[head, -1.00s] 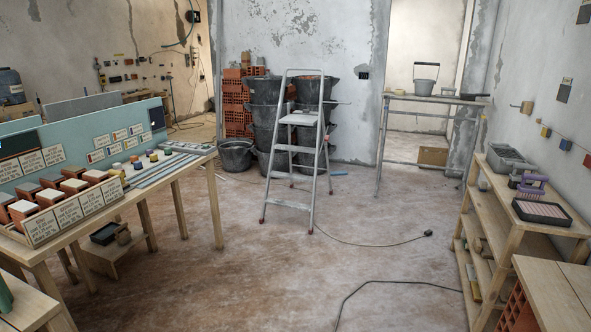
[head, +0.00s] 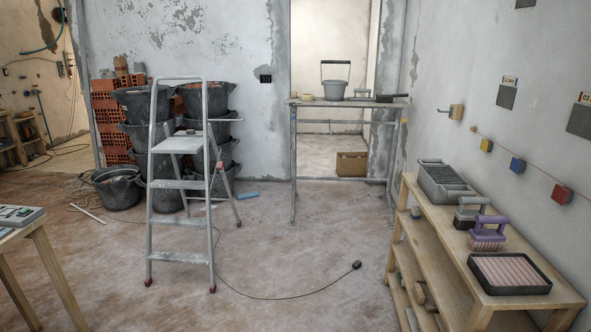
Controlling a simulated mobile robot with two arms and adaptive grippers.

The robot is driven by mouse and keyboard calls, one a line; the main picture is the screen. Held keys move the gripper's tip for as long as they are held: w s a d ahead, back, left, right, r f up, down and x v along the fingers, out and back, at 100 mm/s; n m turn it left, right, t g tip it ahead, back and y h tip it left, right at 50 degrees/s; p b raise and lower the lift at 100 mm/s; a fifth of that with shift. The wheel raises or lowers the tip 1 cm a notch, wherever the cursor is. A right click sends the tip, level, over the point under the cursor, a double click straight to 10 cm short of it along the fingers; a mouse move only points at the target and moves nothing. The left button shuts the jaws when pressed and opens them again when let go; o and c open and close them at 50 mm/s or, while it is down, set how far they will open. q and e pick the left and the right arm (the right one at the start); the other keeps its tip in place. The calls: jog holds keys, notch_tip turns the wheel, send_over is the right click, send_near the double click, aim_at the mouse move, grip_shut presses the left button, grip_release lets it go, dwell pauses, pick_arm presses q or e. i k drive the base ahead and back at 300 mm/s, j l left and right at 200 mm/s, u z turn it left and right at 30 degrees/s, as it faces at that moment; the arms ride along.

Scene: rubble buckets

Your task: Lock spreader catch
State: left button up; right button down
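A grey metal stepladder (head: 180,184) stands open and upright on the floor, left of the middle in the head view. Its front legs end in red feet, and its rear legs splay back to the right. A small reddish part (head: 220,165) shows at the rear leg on the ladder's right side; it is too small to tell whether this is the spreader catch or how it is set. Neither of my grippers is in view.
Stacked black rubble buckets (head: 205,98) stand behind the ladder, with one bucket (head: 117,188) on the floor. A cable (head: 300,296) lies on the floor right of the ladder. A wooden shelf (head: 470,285) lines the right wall. The floor before the ladder is clear.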

aim_at(219, 165)
jog(key=i+u, duration=0.1)
jog(key=i, duration=0.9)
jog(key=i+l+u, duration=0.1)
jog(key=i, duration=0.9)
jog(key=i+u, duration=0.2)
jog(key=i, duration=0.25)
jog(key=i+u, duration=0.2)
jog(key=i, duration=0.25)
jog(key=i+l+u, duration=0.2)
jog(key=i, duration=0.25)
jog(key=i+l+u, duration=0.2)
jog(key=i, duration=0.25)
jog(key=i+u, duration=0.35)
jog(key=i+l+u, duration=0.2)
jog(key=i+u, duration=0.2)
jog(key=k, duration=0.05)
